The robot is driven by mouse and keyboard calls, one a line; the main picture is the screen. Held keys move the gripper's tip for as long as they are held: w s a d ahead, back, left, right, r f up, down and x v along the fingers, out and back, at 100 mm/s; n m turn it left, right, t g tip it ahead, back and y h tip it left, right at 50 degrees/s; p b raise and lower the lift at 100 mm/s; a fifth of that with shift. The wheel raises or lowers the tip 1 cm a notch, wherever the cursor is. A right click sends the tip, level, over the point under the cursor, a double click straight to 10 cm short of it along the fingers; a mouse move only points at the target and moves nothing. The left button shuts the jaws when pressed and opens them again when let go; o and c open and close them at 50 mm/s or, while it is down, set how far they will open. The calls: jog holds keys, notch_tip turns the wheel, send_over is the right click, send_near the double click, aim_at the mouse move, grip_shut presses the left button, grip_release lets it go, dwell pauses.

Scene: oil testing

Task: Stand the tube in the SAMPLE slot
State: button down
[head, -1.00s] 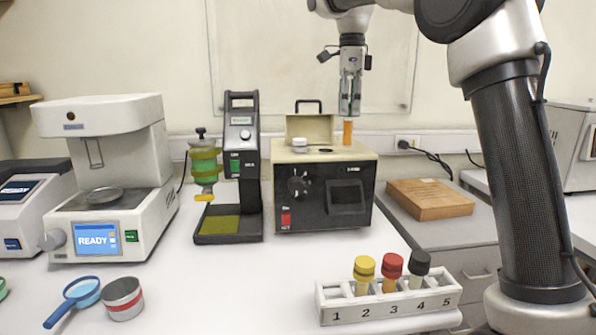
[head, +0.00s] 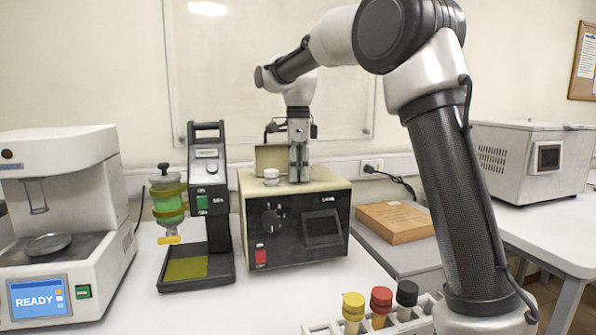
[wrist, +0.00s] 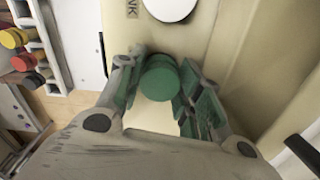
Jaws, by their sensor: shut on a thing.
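My gripper (head: 298,172) is at the top of the cream and black tester (head: 282,232), toward its back right. It is shut on the tube, whose green cap (wrist: 160,82) shows between the fingers in the wrist view. The tube's body is hidden below the cap and fingers, and I cannot see how deep it sits. The SAMPLE slot and its label are hidden too. A white round piece (head: 271,177) sits on the tester top left of my gripper. It also shows in the wrist view (wrist: 170,4), beside lettering ending in "NK".
The tester's raised lid (head: 270,156) stands behind my gripper. A white rack (head: 320,328) with yellow, red and black capped tubes is in front right. A black stand (head: 207,225) and green funnel (head: 168,205) are left. A wooden box (head: 394,222) lies right.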

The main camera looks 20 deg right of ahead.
jog(key=c, duration=1.3)
grip_release()
jog(key=shift+f, duration=0.1)
jog(key=shift+o, duration=0.2)
notch_tip(320, 180, up, 12)
jog(key=s+d+n, duration=0.4)
jog(key=s+d, duration=0.1)
jog(key=s, duration=0.1)
jog(key=s+d+f+n+t, duration=0.1)
jog(key=s+d+f+n, duration=0.2)
jog(key=s, duration=0.6)
jog(key=s+d+f+n+t, duration=0.2)
jog(key=s+d+f+n, duration=0.1)
jog(key=s+f+n, duration=0.4)
jog(key=s+d+f+n+t, duration=0.1)
jog(key=s+d+f+n, duration=0.2)
jog(key=s, duration=0.9)
notch_tip(320, 180, down, 4)
jog(key=n, duration=0.3)
jog(key=shift+d, duration=0.4)
